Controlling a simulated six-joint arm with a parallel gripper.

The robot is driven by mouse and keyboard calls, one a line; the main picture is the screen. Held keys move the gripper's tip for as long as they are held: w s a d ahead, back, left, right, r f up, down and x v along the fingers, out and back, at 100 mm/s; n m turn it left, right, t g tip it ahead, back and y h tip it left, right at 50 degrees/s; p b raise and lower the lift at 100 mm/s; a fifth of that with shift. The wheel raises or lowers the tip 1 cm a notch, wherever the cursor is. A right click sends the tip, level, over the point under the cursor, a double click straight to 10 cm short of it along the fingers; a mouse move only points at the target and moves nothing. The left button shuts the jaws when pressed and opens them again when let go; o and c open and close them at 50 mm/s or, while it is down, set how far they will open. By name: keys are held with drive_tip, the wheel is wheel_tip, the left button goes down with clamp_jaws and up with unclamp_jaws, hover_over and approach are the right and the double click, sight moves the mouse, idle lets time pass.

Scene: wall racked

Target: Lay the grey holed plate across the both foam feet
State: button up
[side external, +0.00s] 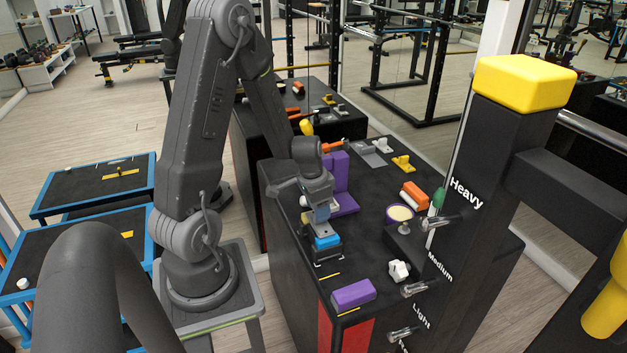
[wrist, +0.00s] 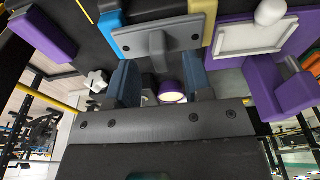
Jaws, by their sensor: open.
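The grey holed plate (wrist: 178,39) lies just beyond my fingertips in the wrist view. It has a dark hole near each end, and a grey upright part shows between my fingers. My gripper (wrist: 162,80) is open, one finger on each side of that part; contact cannot be told. In the side view my gripper (side external: 322,222) is low over the black bench top, above a bright blue block (side external: 327,242). A purple block (side external: 352,293) lies near the bench's front end; it also shows in the wrist view (wrist: 45,34). I cannot tell which blocks are the foam feet.
A purple L-shaped bracket (side external: 341,172) stands behind my gripper. A round cream-topped cup (side external: 400,214), a white star knob (side external: 399,270) and an orange block (side external: 415,195) lie to the right. A black post (side external: 500,150) borders the bench. Thin yellow strips flank the purple block.

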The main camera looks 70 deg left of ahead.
sight(312, 224)
wheel_tip(312, 224, up, 11)
drive_tip(key=s, duration=0.1)
drive_tip(key=shift+s, duration=0.3)
drive_tip(key=s+d+r+t, duration=0.2)
drive_tip(key=d+r, duration=0.4)
drive_tip(key=d, duration=0.4)
drive_tip(key=s+d+r+t, duration=0.1)
drive_tip(key=s+d+r, duration=0.4)
drive_tip(key=d, duration=0.5)
drive_tip(key=shift+s+r+t, duration=0.25)
drive_tip(key=shift+r+t, duration=0.15)
drive_tip(key=shift+r, duration=0.4)
idle(0.3)
